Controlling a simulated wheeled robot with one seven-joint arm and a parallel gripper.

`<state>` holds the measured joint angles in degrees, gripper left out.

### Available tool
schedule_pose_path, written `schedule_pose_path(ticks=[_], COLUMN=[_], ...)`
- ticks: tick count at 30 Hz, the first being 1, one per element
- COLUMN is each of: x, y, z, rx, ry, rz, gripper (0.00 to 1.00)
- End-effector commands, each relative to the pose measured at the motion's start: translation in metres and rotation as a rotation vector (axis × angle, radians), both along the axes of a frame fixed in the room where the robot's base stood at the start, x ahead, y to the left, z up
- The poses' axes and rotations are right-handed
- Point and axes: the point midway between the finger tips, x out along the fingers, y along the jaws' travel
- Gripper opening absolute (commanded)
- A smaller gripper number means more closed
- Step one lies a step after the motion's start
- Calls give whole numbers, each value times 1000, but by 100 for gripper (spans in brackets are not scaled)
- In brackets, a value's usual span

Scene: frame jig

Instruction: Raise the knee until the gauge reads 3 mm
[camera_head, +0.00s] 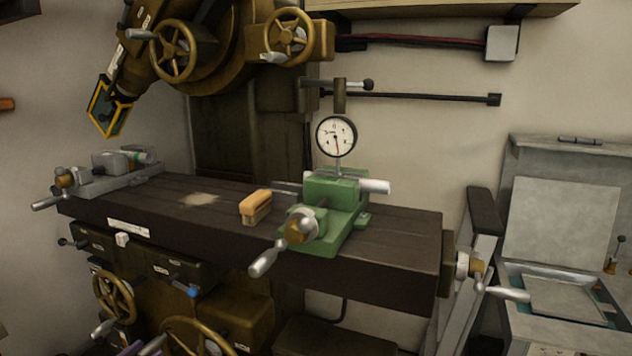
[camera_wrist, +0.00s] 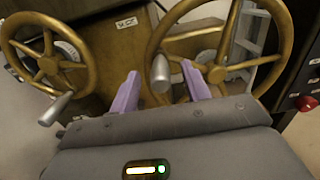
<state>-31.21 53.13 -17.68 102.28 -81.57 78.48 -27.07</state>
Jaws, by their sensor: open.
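The dial gauge (camera_head: 336,136) stands above the green vise (camera_head: 325,205) in the head view. Its needle points roughly downward; the numbers are too small to read. Two brass handwheels are low on the machine: the left handwheel (camera_head: 114,296) and the right handwheel (camera_head: 205,322). In the wrist view, the right handwheel (camera_wrist: 220,74) has a grey handle (camera_wrist: 160,72) that shows between the purple fingers of my open gripper (camera_wrist: 160,88). I cannot tell whether they touch it. The left handwheel (camera_wrist: 48,68) is beside my gripper. In the head view, only a little purple shows at the bottom edge.
The dark machine table (camera_head: 400,240) carries the vise, a wooden-backed brush (camera_head: 256,205) and a grey fixture (camera_head: 105,178). A crank handle (camera_head: 500,293) sticks out at the table's right end. A red button (camera_wrist: 306,102) is at the right in the wrist view.

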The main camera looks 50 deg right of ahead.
Motion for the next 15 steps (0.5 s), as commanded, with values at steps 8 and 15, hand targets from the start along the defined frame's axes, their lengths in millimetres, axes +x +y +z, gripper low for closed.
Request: schedule_pose_path(ticks=[8, 15], x=[4, 4], y=[-13, -13], z=[0, 0], rx=[0, 0], ry=[0, 0], rz=[0, 0], gripper=[47, 47])
